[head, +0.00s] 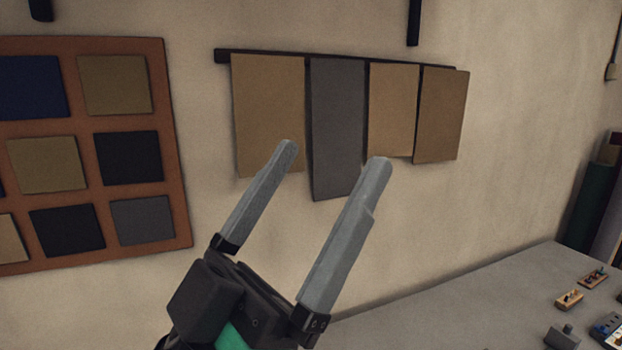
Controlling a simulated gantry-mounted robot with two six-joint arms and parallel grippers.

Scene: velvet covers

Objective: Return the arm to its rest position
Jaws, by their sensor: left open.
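My left gripper (333,158) shows in the head view with two long grey fingers pointing up and away. The fingers stand apart with nothing between them. In the picture, the fingertips overlap the lower part of the hanging cloth pieces on the wall; I cannot tell the distance to them. My left gripper's dark body is at the bottom, partly cut off by the frame edge. My right gripper is not in view.
A dark rail (221,56) on the wall holds tan cloth pieces (268,110) and a grey one (337,125). An orange-brown swatch board (180,200) hangs at left. A grey table (470,300) at lower right bears several small items. Fabric rolls (590,205) stand at right.

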